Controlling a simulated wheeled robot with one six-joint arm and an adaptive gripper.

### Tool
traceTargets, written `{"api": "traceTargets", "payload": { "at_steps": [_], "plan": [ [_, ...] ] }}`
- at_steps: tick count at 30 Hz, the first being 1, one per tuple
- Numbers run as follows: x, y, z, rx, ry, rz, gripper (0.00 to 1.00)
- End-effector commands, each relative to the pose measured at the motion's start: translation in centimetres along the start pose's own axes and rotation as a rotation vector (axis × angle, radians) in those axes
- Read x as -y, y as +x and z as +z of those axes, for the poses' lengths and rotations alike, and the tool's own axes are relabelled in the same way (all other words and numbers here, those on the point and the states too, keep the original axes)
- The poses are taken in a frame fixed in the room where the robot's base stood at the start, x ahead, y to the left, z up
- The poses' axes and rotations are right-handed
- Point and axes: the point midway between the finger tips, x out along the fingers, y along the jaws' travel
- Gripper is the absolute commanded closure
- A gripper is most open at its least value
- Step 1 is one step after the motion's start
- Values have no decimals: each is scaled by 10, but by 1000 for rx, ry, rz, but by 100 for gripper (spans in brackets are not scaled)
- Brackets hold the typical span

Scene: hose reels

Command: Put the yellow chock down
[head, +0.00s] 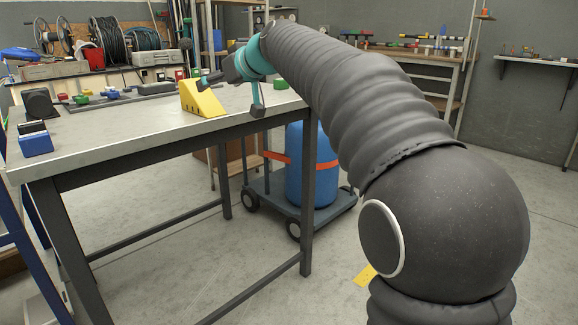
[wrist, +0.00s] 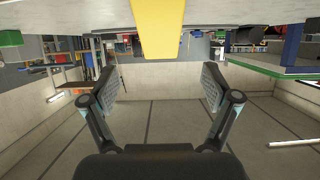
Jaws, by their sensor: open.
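The yellow chock (head: 201,99) is a wedge with small dark holes along its lower side. In the head view it stands on the grey-topped table (head: 140,124), near the front edge at the right end. In the wrist view the chock (wrist: 157,27) shows at the top middle, beyond the fingertips. My gripper (head: 236,92) is beside the chock, one finger on its right at the table's edge. In the wrist view my gripper (wrist: 158,84) is open, with empty space between its two fingers. Whether a finger touches the chock I cannot tell.
A blue box (head: 36,143) sits at the table's left end. Several small coloured blocks (head: 82,99) lie along the back of the table. A cart with a blue barrel (head: 312,165) stands beyond the table. The table's front middle is clear.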

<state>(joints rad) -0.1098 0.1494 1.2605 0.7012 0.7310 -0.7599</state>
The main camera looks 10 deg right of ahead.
Motion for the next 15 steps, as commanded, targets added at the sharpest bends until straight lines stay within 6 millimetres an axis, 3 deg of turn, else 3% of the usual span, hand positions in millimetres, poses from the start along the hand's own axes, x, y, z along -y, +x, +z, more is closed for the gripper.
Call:
{"api": "traceTargets", "payload": {
  "at_steps": [5, 8, 11, 15],
  "plan": [
    [1, -3, 3, 6, 3, 3, 13],
    [4, -16, 16, 36, 20, 14, 13],
    [9, -42, 45, 96, 55, 40, 13],
    [21, -87, 107, 209, 123, 93, 13]
  ]
}}
